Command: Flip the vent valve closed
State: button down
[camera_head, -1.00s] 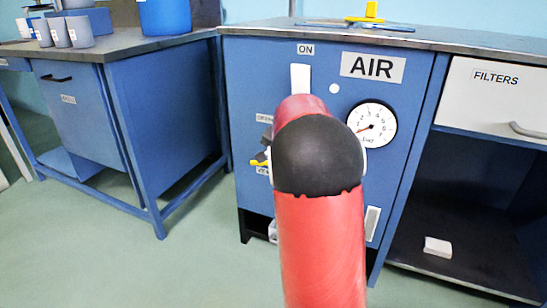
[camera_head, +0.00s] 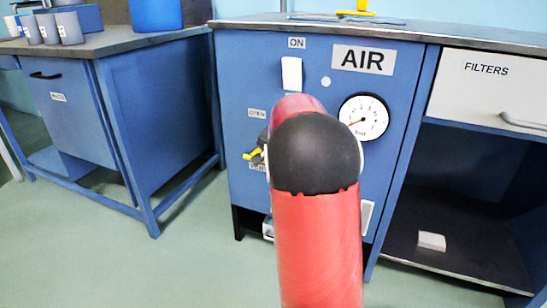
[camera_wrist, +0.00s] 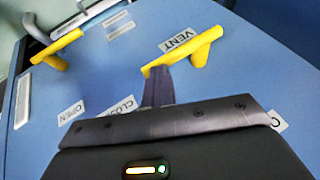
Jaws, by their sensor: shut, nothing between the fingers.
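In the wrist view, a yellow lever (camera_wrist: 175,56) stands out from the blue panel beside the VENT label (camera_wrist: 180,41). My gripper (camera_wrist: 158,74) is shut and empty, its fingertips at the lever's near end; I cannot tell whether they touch. An OPEN label (camera_wrist: 71,112) and a partly covered label that seems to read CLOSED (camera_wrist: 120,105) lie below and left of the lever. In the head view, a small yellow handle end (camera_head: 252,154) shows left of my arm, beside the dark edge of my gripper (camera_head: 263,140). My arm hides the rest there.
A second yellow handle (camera_wrist: 60,48) stands at the left in the wrist view. The head view shows a white switch (camera_head: 291,73) under ON, a pressure gauge (camera_head: 363,117) and a FILTERS drawer (camera_head: 487,90). The floor at left between the cabinets is clear.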

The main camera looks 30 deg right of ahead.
jog(key=shift+s+d+f, duration=0.1)
jog(key=shift+s+f, duration=0.15)
jog(key=shift+f, duration=0.3)
jog(key=s+d+f+p+v, duration=0.1)
jog(key=s+p+v, duration=0.1)
jog(key=v, duration=1)
jog(key=shift+s+d+r+p, duration=0.2)
jog(key=shift+d+p, duration=0.4)
jog(key=shift+p, duration=0.2)
jog(key=s+a+r+n+y+p, duration=0.1)
jog(key=s+a+r+n+p, duration=0.15)
jog(key=s+a, duration=0.4)
jog(key=s+a+r+n+y+p, duration=0.1)
jog(key=s+a+r+n+p, duration=0.2)
jog(key=a, duration=0.6)
jog(key=s+a+n+p, duration=0.1)
jog(key=s+a+n, duration=0.2)
jog(key=s, duration=0.4)
jog(key=s+a+n+g+p, duration=0.1)
jog(key=s+a+n, duration=0.2)
jog(key=s+a, duration=0.2)
jog(key=s, duration=0.2)
jog(key=shift+s+a+r+p, duration=0.3)
jog(key=shift+s+a+p, duration=0.1)
